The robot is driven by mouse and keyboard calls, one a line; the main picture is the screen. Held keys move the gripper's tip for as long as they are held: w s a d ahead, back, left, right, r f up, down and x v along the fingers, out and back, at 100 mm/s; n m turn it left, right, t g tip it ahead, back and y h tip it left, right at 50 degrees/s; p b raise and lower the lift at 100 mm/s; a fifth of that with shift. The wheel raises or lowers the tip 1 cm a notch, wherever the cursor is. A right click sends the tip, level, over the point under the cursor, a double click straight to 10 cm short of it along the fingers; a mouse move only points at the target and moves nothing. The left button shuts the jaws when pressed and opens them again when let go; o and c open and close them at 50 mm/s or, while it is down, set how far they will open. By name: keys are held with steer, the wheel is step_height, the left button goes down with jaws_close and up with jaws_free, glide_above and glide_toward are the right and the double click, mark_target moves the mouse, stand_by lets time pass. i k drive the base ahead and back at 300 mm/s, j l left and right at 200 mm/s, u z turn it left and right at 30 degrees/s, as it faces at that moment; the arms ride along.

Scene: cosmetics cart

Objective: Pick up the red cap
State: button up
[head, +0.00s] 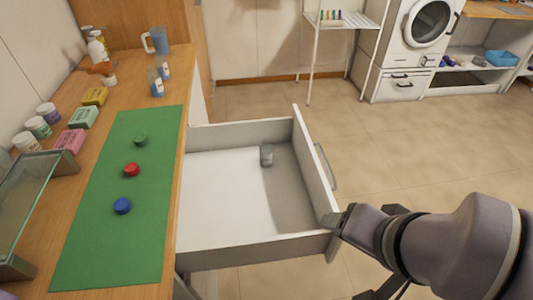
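The red cap (131,170) lies on a green mat (105,240) on the wooden table at the left. A green cap (141,140) lies behind it and a blue cap (122,205) in front of it, both apart from it. My gripper (335,218) is at the right, by the front panel of the open drawer, well away from the red cap. Its fingers are small and partly hidden, so I cannot tell whether they are open or shut.
An open white drawer (220,190) with a small grey cylinder (266,155) inside lies between my gripper and the table. Jars, coloured boxes and a glass-sided case (30,200) stand left of the mat. Two small bottles (156,82) and a mug (158,40) stand behind it.

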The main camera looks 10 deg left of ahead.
mark_target(132, 169)
steer(key=u, duration=1.75)
steer(key=i+u, duration=0.25)
steer(key=i+l+u, duration=0.1)
steer(key=u, duration=0.15)
steer(key=i, duration=0.1)
